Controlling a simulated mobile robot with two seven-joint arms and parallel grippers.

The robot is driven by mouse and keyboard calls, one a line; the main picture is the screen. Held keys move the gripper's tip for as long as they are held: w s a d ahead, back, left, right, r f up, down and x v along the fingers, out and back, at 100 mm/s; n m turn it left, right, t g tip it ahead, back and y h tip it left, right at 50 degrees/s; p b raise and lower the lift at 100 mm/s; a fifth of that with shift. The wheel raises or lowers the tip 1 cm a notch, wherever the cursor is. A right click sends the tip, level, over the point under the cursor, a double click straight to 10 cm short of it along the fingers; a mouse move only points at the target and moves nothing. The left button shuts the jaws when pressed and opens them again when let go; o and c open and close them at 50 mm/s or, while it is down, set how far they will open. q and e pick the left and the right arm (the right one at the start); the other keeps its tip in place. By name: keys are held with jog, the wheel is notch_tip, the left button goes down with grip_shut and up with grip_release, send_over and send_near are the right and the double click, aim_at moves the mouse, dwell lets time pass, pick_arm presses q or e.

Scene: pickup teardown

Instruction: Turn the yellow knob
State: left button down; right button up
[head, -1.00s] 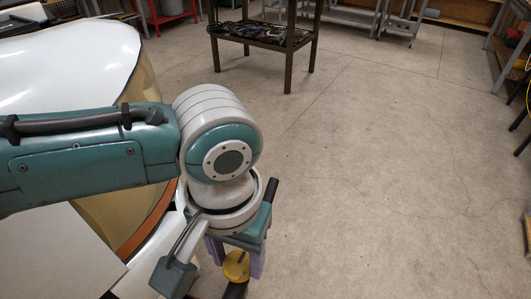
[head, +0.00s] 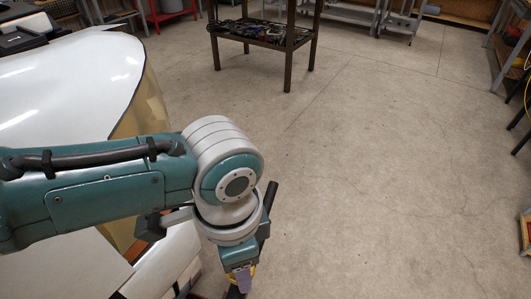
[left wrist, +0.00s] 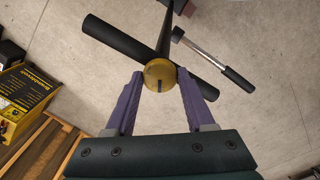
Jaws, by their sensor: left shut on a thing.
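The yellow knob (left wrist: 160,75) is a round disc with a dark slot, set on a black bar (left wrist: 128,44). In the left wrist view my left gripper (left wrist: 159,82) has its purple fingers on either side of the knob, shut on it. In the head view the left gripper (head: 242,280) is at the bottom edge, pointing down, and only a sliver of yellow shows around its fingers. My right gripper is in neither view.
A tool with a black handle (left wrist: 238,79) lies beside the bar in the left wrist view. A yellow box (left wrist: 22,98) stands at left. A dark metal table (head: 262,34) stands behind.

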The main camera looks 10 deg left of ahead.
pick_arm(q)
jog(key=m, duration=0.5)
jog(key=shift+m, duration=0.3)
dwell(0.4)
jog(key=shift+c, duration=1.4)
grip_release()
notch_tip(320, 180, up, 10)
jog(key=p, duration=0.2)
